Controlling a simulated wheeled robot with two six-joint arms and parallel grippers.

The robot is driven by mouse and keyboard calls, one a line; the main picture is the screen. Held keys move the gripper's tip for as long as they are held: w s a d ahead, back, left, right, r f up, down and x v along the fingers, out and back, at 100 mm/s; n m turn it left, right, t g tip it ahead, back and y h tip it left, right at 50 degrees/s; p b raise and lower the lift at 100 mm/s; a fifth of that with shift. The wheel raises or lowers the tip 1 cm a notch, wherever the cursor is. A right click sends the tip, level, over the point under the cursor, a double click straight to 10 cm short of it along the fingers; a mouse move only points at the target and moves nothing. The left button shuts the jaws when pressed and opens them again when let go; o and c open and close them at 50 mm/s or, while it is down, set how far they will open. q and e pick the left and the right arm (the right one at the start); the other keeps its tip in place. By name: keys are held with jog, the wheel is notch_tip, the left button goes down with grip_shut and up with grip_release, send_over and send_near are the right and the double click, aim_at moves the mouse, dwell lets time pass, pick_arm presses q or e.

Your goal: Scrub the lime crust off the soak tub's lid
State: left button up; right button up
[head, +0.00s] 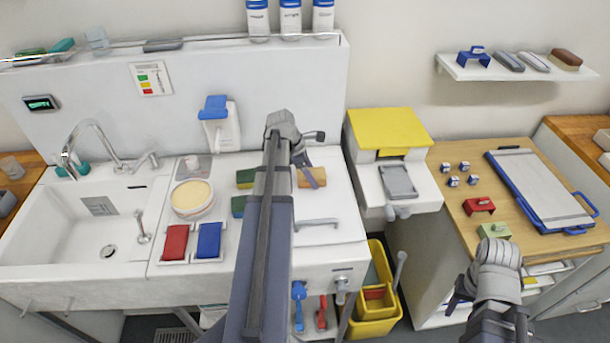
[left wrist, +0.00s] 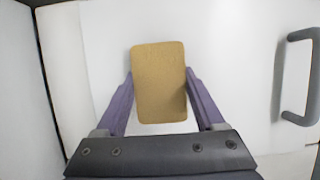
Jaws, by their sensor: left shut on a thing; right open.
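The soak tub's lid (head: 338,205) is a white panel in the counter with a grey bar handle (head: 317,222); the handle also shows at the right of the left wrist view (left wrist: 298,75). My left gripper (head: 309,178) is over the lid, shut on a tan scrub block (left wrist: 158,85), whose end also shows in the head view (head: 317,172). Whether the block touches the lid I cannot tell. I see no lime crust on the bare lid; my arm and the block hide part of it. My right gripper (head: 487,312) is open and empty, in front of the wooden-topped cabinet.
Green-yellow sponges (head: 244,178) lie left of my left arm. A red pad (head: 175,242), a blue pad (head: 209,239) and a round tub (head: 191,198) stand by the sink (head: 60,225). A yellow-topped dispenser (head: 388,130) is right of the lid.

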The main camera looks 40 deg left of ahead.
aim_at(331, 180)
pick_arm(q)
jog(key=shift+w+d, duration=0.35)
jog(key=shift+d, duration=0.05)
jog(key=shift+w+d, duration=1.35)
jog(key=shift+w, duration=0.2)
notch_tip(331, 180, up, 6)
jog(key=p, duration=0.6)
jog(key=shift+s+a, duration=0.1)
notch_tip(331, 180, up, 3)
jog(key=p, duration=0.3)
